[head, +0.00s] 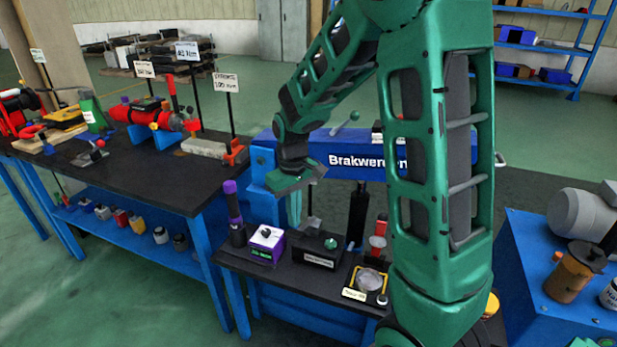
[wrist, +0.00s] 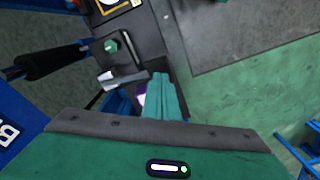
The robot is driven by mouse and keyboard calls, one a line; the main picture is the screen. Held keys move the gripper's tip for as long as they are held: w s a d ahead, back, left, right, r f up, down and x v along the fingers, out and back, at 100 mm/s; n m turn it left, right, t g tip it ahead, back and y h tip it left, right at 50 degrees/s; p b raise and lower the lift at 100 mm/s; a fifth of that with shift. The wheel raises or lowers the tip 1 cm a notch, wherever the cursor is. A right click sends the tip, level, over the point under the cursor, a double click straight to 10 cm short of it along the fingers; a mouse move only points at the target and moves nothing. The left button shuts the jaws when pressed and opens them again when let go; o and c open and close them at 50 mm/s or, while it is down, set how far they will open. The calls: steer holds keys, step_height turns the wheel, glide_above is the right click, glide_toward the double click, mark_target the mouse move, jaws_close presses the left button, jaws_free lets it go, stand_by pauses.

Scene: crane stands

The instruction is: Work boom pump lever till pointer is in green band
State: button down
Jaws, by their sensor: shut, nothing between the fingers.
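My gripper (head: 294,222) points down over the near bench, its green fingers together and empty; the fingers also show in the wrist view (wrist: 160,85). Beside the fingers is a black pump box (head: 318,250) with a green knob. A short grey lever-like piece (head: 313,224) rises by the box; a grey flat piece (wrist: 118,79) shows left of the fingers in the wrist view. I cannot tell whether they touch. A round gauge (head: 369,280) in a yellow-edged frame sits right of the box, cut off at the top of the wrist view (wrist: 110,3). Its pointer and green band are not readable.
A white-and-purple box (head: 266,243) and a dark purple-topped cylinder (head: 234,213) stand left of the pump box. A black upright cylinder (head: 357,215) stands behind, before a blue boom (head: 350,155). A cluttered black-topped bench (head: 150,185) is at left.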

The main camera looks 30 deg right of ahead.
steer(key=shift+f, duration=0.1)
steer(key=shift+f, duration=4.65)
steer(key=shift+r, duration=4.85)
steer(key=shift+f, duration=0.1)
steer(key=s+d+r+m, duration=0.2)
steer(key=s+d+r, duration=0.1)
steer(key=s, duration=0.6)
steer(key=s+d+r+m, duration=0.3)
steer(key=s, duration=0.6)
steer(key=s+d+r+m, duration=0.3)
steer(key=s, duration=0.6)
steer(key=shift+s+d+r, duration=0.2)
steer(key=shift+d+r, duration=0.05)
steer(key=shift+d, duration=0.1)
